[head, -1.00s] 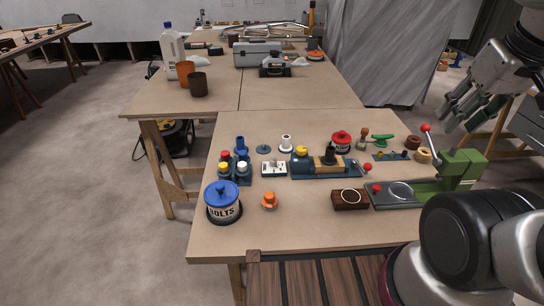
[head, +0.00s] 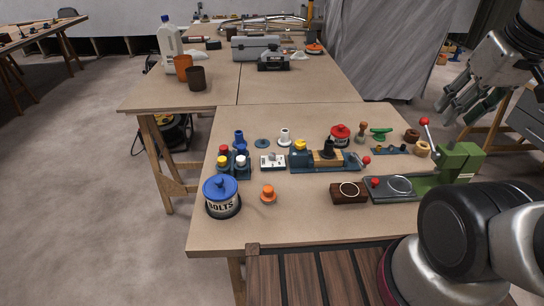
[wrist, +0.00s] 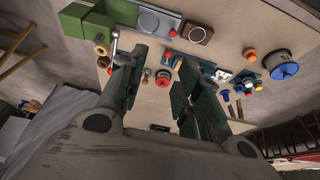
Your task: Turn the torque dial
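No part is clearly labelled as the torque dial, so I cannot tell which it is. Round candidates on the near bench are an orange knob (head: 268,194), a brown block with a white ring (head: 349,190), and a small white panel (head: 272,161) with dark controls. The brown block (wrist: 197,33) and the orange knob (wrist: 249,54) also show in the wrist view. My gripper (head: 466,98) hangs at the upper right of the head view, above and apart from the bench. In the wrist view my gripper (wrist: 160,66) has its fingers spread, with nothing between them.
A green press (head: 460,162) with a red-tipped lever stands at the bench's right. A blue vise (head: 300,158), a red-lidded pot (head: 340,135) and a blue-lidded BOLTS tin (head: 222,197) stand around. The bench's front strip (head: 300,225) is clear.

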